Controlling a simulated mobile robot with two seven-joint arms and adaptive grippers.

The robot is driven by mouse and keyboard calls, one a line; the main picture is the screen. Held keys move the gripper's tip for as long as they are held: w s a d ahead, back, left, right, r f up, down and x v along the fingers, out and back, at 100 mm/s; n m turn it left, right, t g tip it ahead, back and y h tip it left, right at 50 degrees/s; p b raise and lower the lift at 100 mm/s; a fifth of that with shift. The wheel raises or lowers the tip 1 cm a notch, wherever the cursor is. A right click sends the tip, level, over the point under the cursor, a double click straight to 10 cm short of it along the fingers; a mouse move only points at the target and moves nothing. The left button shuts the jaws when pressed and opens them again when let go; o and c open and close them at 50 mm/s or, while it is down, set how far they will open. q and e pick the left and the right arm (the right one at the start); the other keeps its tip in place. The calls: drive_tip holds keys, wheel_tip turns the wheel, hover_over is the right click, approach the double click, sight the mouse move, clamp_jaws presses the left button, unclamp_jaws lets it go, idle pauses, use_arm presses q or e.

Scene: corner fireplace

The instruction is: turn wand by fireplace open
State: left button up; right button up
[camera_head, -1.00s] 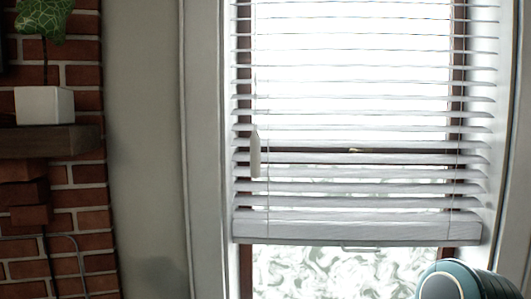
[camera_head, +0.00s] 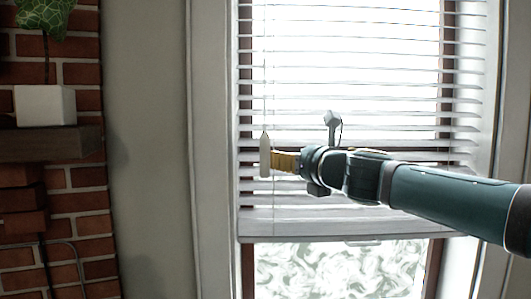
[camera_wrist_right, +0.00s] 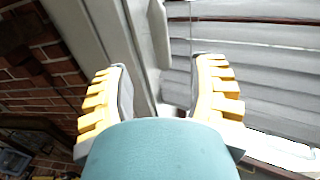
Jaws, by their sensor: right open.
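The wand (camera_head: 264,155) is a pale, narrow handle hanging on a thin cord in front of the left side of the window blinds (camera_head: 350,225). My right gripper (camera_head: 277,161) has reached in from the right, and its yellow fingers are right beside the wand in the head view. In the right wrist view the right gripper (camera_wrist_right: 160,72) is open, with its two yellow fingers wide apart. A pale upright piece that looks like the wand (camera_wrist_right: 158,35) shows between and beyond the fingertips there. I cannot tell whether a finger touches it. My left gripper is not in view.
The brick fireplace (camera_head: 82,190) stands at the left, with a wooden mantel (camera_head: 50,143) holding a white plant pot (camera_head: 45,105). White window trim (camera_head: 207,180) runs just left of the blinds. The wall between is bare.

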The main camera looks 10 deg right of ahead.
sight(267, 152)
drive_tip(key=p+x, duration=0.2)
drive_tip(key=x, duration=0.8)
drive_tip(key=shift+w+a, duration=0.15)
drive_tip(key=shift+w, duration=0.05)
drive_tip(key=shift+x, duration=0.85)
drive_tip(key=shift+f, duration=0.1)
clamp_jaws()
